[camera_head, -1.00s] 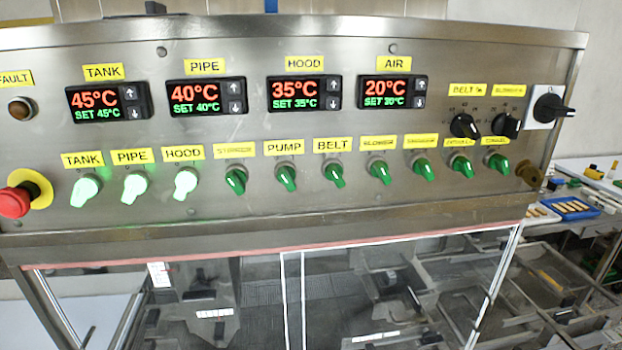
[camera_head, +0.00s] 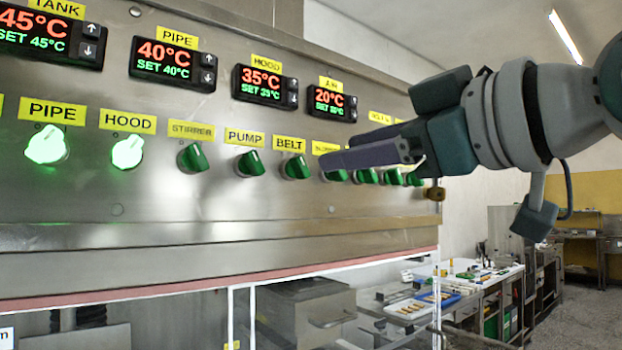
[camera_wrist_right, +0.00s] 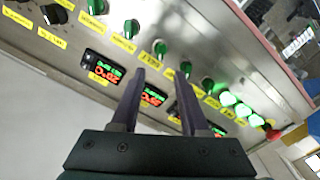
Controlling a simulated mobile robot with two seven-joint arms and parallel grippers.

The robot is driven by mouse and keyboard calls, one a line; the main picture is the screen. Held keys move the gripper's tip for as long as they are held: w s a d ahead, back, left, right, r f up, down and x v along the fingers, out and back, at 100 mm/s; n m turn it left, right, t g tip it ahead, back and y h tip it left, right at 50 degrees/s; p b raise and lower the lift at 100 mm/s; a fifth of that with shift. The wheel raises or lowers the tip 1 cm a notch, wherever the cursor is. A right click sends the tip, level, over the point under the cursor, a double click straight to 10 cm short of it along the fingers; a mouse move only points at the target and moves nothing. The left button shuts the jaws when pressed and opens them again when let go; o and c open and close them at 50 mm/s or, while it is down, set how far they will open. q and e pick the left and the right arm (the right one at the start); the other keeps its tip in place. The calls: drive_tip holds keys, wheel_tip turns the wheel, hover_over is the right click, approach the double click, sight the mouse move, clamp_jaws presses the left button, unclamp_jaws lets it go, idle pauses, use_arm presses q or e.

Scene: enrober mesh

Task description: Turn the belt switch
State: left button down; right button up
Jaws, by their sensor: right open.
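The belt switch (camera_head: 296,166) is a dark green, unlit knob under the yellow BELT label (camera_head: 290,144) on the steel control panel. It also shows in the wrist view (camera_wrist_right: 159,47), beyond the fingertips. My right gripper (camera_head: 328,162) comes in from the right with its fingers pointing left along the panel, just right of the belt switch. The fingers partly hide the switches further right. In the wrist view the two fingers (camera_wrist_right: 163,82) are apart with nothing between them. Whether they touch the panel cannot be told. My left gripper is out of view.
The green pump switch (camera_head: 250,164) and stirrer switch (camera_head: 192,158) sit left of the belt switch. The hood switch (camera_head: 128,152) and pipe switch (camera_head: 46,146) are lit. Temperature displays (camera_head: 264,86) line the panel above. A red stop button (camera_wrist_right: 272,132) shows in the wrist view.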

sight(302, 161)
drive_tip(key=p+x, duration=0.2)
drive_tip(key=x, duration=0.5)
drive_tip(key=shift+r+p, duration=0.15)
drive_tip(key=shift+p, duration=0.25)
drive_tip(key=shift+x, duration=0.8)
drive_tip(key=shift+f, duration=0.2)
clamp_jaws()
